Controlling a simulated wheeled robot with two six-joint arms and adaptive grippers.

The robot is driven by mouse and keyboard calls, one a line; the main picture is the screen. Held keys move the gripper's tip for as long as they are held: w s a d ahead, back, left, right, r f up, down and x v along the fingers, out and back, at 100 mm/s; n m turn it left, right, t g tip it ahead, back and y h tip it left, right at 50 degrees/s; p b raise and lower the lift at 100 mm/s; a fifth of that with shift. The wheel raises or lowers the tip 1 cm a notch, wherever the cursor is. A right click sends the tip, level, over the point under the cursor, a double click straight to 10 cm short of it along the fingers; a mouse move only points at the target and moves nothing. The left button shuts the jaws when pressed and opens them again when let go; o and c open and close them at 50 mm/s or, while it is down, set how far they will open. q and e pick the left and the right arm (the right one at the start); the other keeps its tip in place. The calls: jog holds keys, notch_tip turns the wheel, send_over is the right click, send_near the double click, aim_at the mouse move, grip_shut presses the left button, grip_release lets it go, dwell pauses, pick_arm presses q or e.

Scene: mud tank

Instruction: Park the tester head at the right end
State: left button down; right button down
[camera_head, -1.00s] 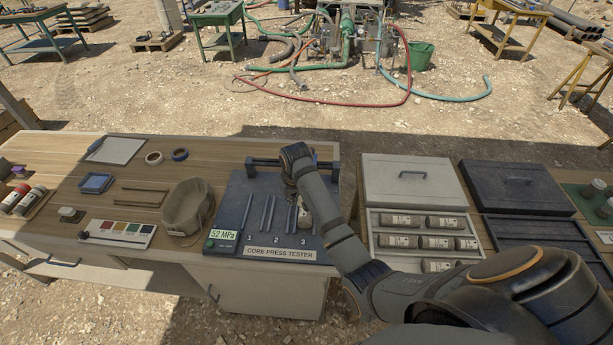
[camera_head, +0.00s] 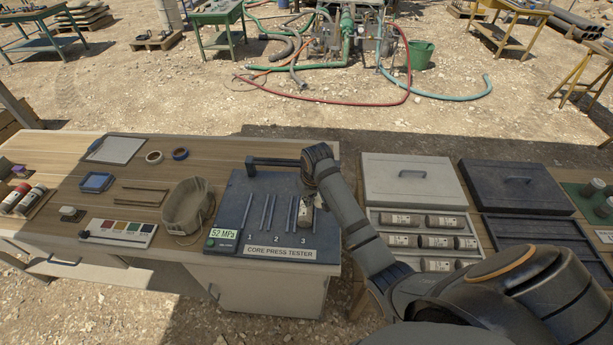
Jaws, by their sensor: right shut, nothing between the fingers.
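The core press tester (camera_head: 226,222) is a dark blue-grey panel on the bench, with slots marked 1, 2 and 3 and a green display reading "52 MPa". A dark rail (camera_head: 275,161) runs along its back edge; its right part is hidden by my right arm. I cannot make out the tester head, which may be behind that arm. A pale core (camera_head: 305,214) lies at slot 3. My right gripper (camera_head: 309,193) points down over the right side of the tester, close behind the core; it is shut and empty, its fingers mostly hidden. My left gripper is out of view.
A beige pouch (camera_head: 187,208) stands just left of the tester. To the right are a core tray (camera_head: 375,244) holding several cores, a pale lid (camera_head: 411,182) and a dark lid (camera_head: 515,188). Slots 1 and 2 look empty.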

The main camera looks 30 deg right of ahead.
jog(key=shift+s+d, duration=0.5)
jog(key=shift+d, duration=0.25)
jog(key=shift+s+d, duration=0.45)
jog(key=shift+d, duration=0.3)
jog(key=shift+w+a+r, duration=0.85)
jog(key=shift+a+r, duration=0.15)
jog(key=shift+a, duration=0.35)
notch_tip(320, 180, up, 8)
send_over(320, 200)
jog(key=w+a, duration=0.2)
jog(key=w, duration=0.1)
jog(key=shift+s, duration=0.25)
